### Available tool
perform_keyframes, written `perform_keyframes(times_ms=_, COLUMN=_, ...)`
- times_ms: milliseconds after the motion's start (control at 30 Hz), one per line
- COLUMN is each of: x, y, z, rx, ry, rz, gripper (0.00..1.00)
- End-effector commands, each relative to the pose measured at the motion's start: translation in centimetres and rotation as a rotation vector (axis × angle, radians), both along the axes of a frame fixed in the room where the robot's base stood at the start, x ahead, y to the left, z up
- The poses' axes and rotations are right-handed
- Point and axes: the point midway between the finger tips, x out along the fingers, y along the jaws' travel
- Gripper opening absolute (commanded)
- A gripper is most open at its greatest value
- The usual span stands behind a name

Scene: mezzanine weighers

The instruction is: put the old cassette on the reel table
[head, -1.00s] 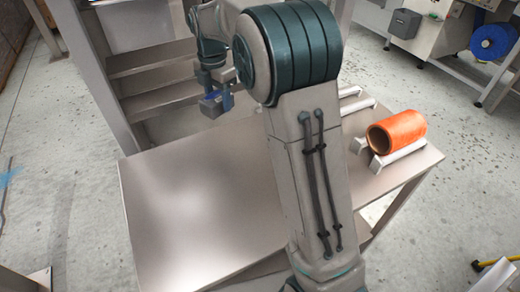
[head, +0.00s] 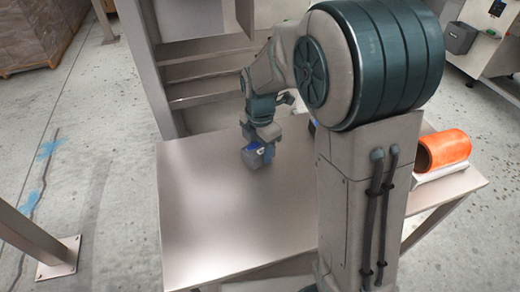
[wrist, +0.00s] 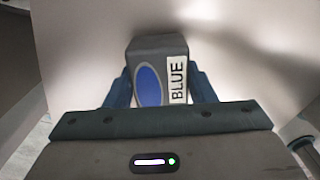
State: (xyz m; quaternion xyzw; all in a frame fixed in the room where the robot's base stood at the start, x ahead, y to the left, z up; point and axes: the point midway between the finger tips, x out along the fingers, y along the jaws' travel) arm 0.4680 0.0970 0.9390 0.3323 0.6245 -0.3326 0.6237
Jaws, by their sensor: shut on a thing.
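My gripper (wrist: 160,92) is shut on a dark grey cassette (wrist: 155,48) with a blue oval and a white label reading BLUE. In the head view my gripper (head: 259,150) holds the cassette (head: 256,158) low over the back part of the reel table (head: 225,215), a bare metal top. I cannot tell whether the cassette touches the top. In the wrist view the pale tabletop lies behind it.
An orange reel (head: 443,150) rests on white supports (head: 440,170) at the table's right. A small blue thing (head: 311,125) is partly hidden by my arm. Metal shelves (head: 200,90) stand behind the table. The table's left and front are clear.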

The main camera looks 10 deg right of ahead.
Motion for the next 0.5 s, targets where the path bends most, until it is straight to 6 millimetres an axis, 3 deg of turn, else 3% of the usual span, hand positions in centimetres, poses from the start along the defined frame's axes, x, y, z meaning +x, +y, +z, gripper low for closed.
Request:
perform_keyframes(times_ms=100, x=0.0, y=0.0, z=-1.1, rx=-0.001, ry=0.001, rz=0.001, gripper=0.25)
perform_keyframes(times_ms=467, x=0.1, y=0.0, z=-1.6, rx=0.000, ry=-0.001, rz=0.001, gripper=0.25)
perform_keyframes(times_ms=500, x=0.1, y=0.0, z=-1.6, rx=-0.001, ry=-0.001, rz=0.001, gripper=0.52)
